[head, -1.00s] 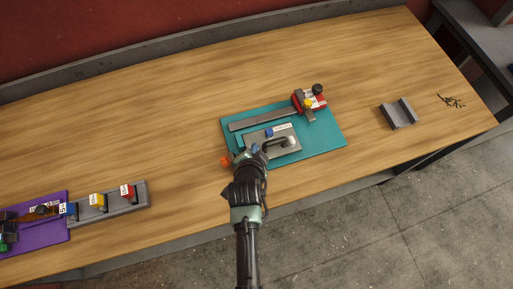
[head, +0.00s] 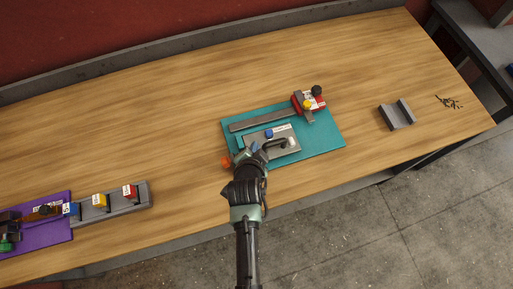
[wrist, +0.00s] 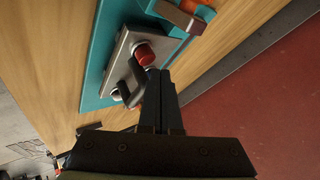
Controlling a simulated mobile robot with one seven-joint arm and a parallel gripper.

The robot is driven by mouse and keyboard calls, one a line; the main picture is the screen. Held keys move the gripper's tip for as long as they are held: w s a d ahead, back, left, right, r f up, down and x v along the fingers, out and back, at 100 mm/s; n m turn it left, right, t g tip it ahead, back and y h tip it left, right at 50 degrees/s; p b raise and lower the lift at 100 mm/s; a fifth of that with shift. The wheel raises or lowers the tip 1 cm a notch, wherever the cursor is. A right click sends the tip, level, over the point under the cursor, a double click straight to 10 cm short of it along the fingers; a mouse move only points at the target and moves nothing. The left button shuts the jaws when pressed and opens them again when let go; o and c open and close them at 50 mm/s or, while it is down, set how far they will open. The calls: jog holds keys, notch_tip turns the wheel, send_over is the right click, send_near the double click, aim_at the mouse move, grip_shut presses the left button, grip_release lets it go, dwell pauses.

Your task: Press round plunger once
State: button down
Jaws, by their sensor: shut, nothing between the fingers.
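A round red plunger (wrist: 145,54) stands up from a grey metal plate (wrist: 122,68) in the wrist view. The plate also shows in the head view (head: 290,147), lying on a teal board (head: 325,145), but I cannot make out the red plunger there. A curved handle (head: 283,142) is on the plate; it looks dark in the wrist view (wrist: 134,82). My gripper (wrist: 160,72) is shut and empty, its tips close beside the plunger. I cannot tell whether they touch it. In the head view my gripper (head: 257,153) is over the plate's left part.
A red block with black and yellow knobs (head: 309,101) sits at the board's back right. An orange piece (head: 226,161) is at its left edge. A grey bracket (head: 397,115) lies right; a purple mat (head: 45,228) and coloured blocks lie left. Bare wood lies between.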

jog(key=shift+r, duration=0.1)
notch_tip(320, 180, up, 5)
jog(key=p, duration=0.4)
dwell(0.8)
